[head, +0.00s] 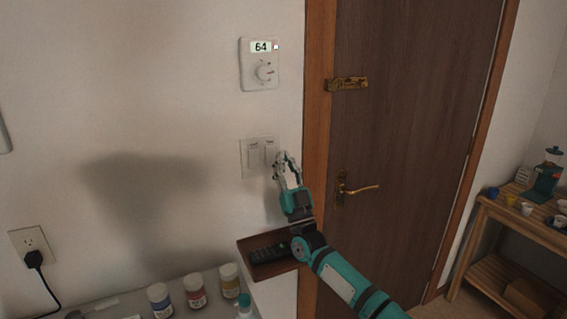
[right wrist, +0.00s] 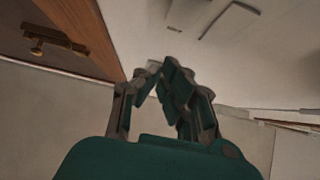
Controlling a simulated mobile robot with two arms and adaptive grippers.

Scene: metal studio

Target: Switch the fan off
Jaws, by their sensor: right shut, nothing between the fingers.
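A white double switch plate (head: 257,155) is on the wall left of the door frame, with two rockers side by side and small labels too small to read. My right gripper (head: 283,158) is shut and empty, with its tips at the right rocker (head: 270,152). I cannot tell whether they touch it. The closed fingers also show in the right wrist view (right wrist: 158,72). No fan is in view. My left gripper is not in view.
A thermostat (head: 258,64) reading 64 is above the switches. A brown door (head: 400,130) with a brass handle (head: 357,189) is to the right. Below are a small shelf (head: 284,267) with a black remote (head: 270,253) and several jars (head: 195,290). A wooden rack (head: 510,216) stands far right.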

